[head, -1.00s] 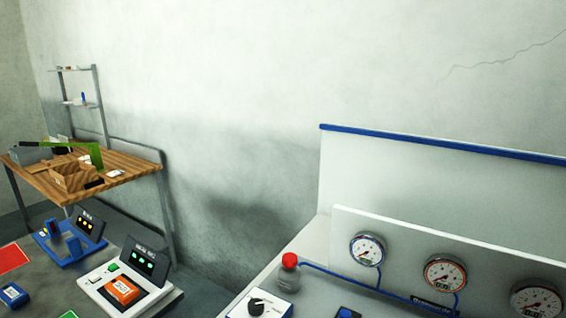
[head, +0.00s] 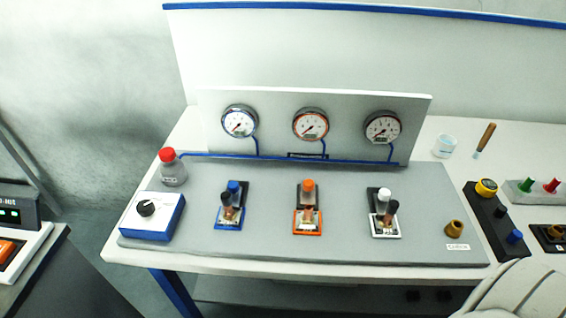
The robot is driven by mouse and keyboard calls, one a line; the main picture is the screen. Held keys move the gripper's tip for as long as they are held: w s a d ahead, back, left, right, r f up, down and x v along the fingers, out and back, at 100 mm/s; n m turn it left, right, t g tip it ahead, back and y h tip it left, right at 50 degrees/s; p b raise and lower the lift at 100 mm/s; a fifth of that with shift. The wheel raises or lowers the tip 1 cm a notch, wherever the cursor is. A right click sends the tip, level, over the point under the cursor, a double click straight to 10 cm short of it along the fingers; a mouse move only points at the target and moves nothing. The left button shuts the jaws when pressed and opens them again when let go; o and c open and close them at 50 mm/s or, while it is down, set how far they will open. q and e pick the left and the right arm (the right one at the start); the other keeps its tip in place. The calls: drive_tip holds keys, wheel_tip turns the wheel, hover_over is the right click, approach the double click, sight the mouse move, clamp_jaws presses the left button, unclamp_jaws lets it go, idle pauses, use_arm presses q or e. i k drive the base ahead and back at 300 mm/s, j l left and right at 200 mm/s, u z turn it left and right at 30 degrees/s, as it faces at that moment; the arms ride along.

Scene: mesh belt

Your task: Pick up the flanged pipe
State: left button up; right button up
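I cannot make out a flanged pipe in the head view. Neither of my grippers shows in this view. A small brown-yellow fitting (head: 454,229) stands at the right end of the grey panel, but it is too small to tell what it is.
A cup (head: 444,146) and a brown-handled tool (head: 485,137) stand right. Another table (head: 45,262) is left.

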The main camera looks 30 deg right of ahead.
sight(307, 221)
drive_tip(key=i+l+z, duration=0.15)
drive_tip(key=z, duration=0.9)
